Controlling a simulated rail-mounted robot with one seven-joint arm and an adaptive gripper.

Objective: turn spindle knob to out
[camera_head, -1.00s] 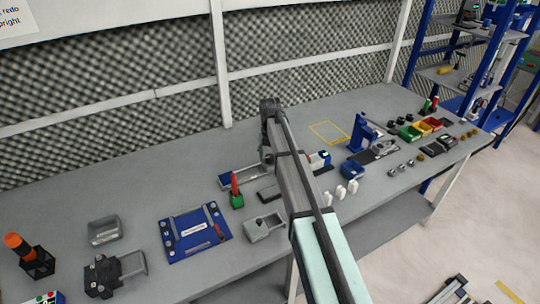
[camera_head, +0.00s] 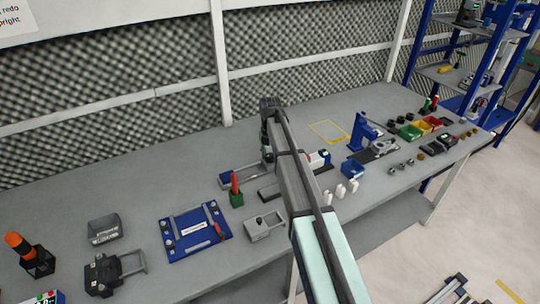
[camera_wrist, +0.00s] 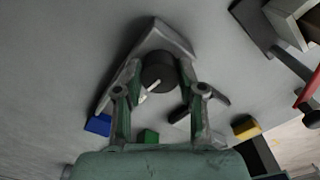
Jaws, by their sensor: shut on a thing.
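In the wrist view a dark round spindle knob (camera_wrist: 158,65) with a white pointer mark sits on a grey base plate (camera_wrist: 172,36). The pointer slants toward the lower left of the picture. My gripper (camera_wrist: 160,77) is around the knob, with one finger at its left and one at its right, shut on it. No position labels can be read. In the head view my arm runs across the middle of the bench, and the knob and fingertips cannot be made out there.
In the wrist view blue (camera_wrist: 98,124), green (camera_wrist: 148,136) and yellow (camera_wrist: 246,127) pieces lie near the fingers. In the head view a blue fixture plate (camera_head: 193,246), a green holder (camera_head: 236,199) and white bottles (camera_head: 341,191) stand near my arm. The back left bench is clear.

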